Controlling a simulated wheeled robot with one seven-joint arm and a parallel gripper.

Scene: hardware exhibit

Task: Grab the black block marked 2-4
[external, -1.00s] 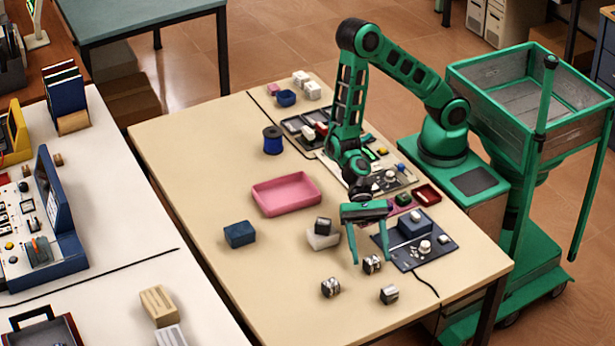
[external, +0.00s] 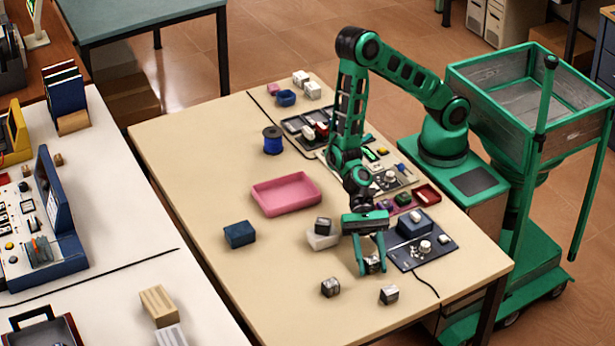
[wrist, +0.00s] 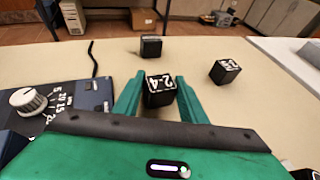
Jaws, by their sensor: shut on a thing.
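The black block marked 2-4 (wrist: 160,92) sits between the two green fingers of my gripper (wrist: 158,98) in the wrist view, with its white marking showing. In the external view my gripper (external: 371,268) is low over the table and shut on this block (external: 372,265), which the fingers partly hide. I cannot tell whether the block still touches the table.
Two similar black blocks stand nearby, one at the left (external: 330,287) and one at the front (external: 389,294). A dark panel with a knob (external: 425,247) lies close on the right. A white block (external: 322,240) and a pink tray (external: 287,194) are farther back.

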